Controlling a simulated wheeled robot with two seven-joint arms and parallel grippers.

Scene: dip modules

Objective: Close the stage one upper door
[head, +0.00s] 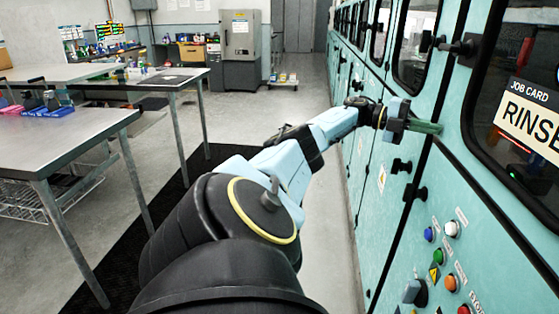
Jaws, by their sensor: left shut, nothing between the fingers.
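A teal upper door with a dark window (497,75) fills the right edge, cut off by the frame. A white "JOB CARD RINSE" label (528,115) shows on its glass. I cannot read which stage it belongs to, or tell whether it is fully shut. A black handle or latch (458,46) sits at its upper left edge. My left gripper (430,127) is shut and empty, close to the teal cabinet front, below that handle and left of the window. I cannot tell whether it touches the panel. My right gripper is not in view.
More teal doors with windows (413,42) run back along the right. Coloured buttons and a knob (450,283) sit on the panel below. The grey floor aisle (318,215) is clear.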

